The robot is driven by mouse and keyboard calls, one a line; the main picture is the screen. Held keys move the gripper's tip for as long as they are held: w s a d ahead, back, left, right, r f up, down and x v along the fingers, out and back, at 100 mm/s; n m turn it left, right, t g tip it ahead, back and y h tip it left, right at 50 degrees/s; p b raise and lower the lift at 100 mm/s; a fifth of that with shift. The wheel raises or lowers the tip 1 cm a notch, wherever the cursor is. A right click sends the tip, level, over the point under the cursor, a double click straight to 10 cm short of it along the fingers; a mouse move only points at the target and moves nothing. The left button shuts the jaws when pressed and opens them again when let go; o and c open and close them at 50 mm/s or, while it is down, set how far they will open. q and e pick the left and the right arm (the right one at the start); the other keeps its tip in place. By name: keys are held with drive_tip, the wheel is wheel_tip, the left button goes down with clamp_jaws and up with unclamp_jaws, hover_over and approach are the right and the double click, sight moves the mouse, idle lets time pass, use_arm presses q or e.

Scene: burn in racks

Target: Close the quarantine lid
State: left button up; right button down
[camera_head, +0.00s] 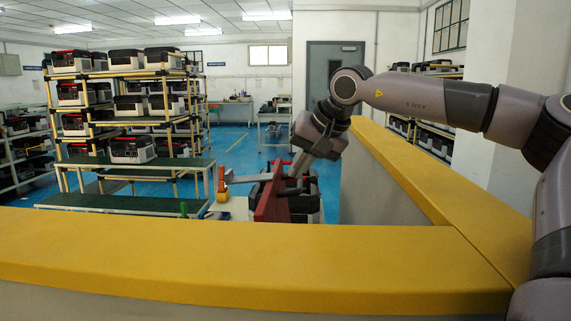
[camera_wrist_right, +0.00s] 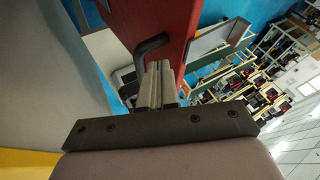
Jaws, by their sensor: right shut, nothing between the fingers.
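The red lid (camera_head: 268,200) stands raised and tilted, seen nearly edge-on beyond the yellow-topped wall in the head view. In the right wrist view the red lid (camera_wrist_right: 170,22) fills the top middle, with a black bent handle (camera_wrist_right: 150,46) on its face. My right gripper (camera_head: 297,172) is beside the lid, on its right-hand side. In the right wrist view its fingers (camera_wrist_right: 162,72) are together and empty, close to the handle. Whether they touch the handle or lid I cannot tell. My left gripper is not in view.
A wall with a yellow top (camera_head: 220,255) crosses the foreground and turns back along the right. Dark boxed units (camera_head: 308,207) stand behind the lid. A loaded rack (camera_head: 130,115) and low green-topped benches (camera_head: 122,203) stand at left. Blue floor (camera_head: 232,145) is open beyond.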

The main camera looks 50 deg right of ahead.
drive_tip(key=shift+w+a+f+p, duration=0.15)
drive_tip(key=shift+w+a+p, duration=0.2)
drive_tip(key=shift+w+a, duration=0.7)
drive_tip(key=shift+d, duration=0.1)
drive_tip(key=shift+w, duration=0.1)
